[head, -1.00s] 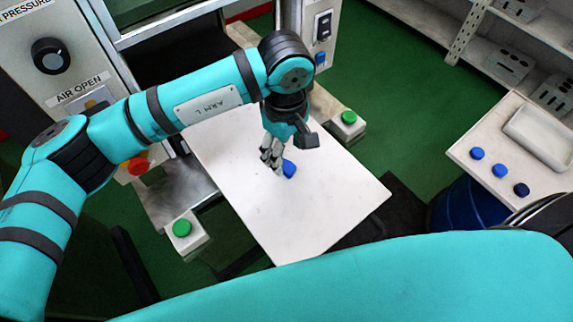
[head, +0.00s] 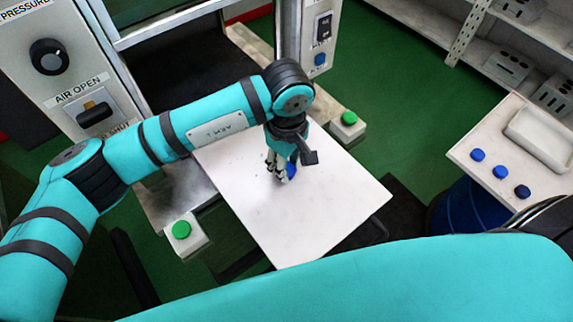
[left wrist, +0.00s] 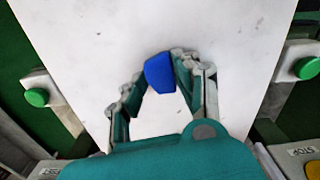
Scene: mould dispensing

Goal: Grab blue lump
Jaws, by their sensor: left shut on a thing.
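A blue lump (head: 291,171) is at my left gripper (head: 280,174), over the white board (head: 300,225). In the left wrist view the lump (left wrist: 160,72) is between the fingertips of the left gripper (left wrist: 158,70), against the right finger. The left gripper is shut on the lump, pointing down at the board. Whether the lump touches the board I cannot tell. My right gripper is not in view.
Green buttons stand beside the board, at the front left (head: 181,230) and back right (head: 349,118). A side table (head: 500,160) at the right holds several blue pieces and a white tray (head: 540,138). The board's front half is clear.

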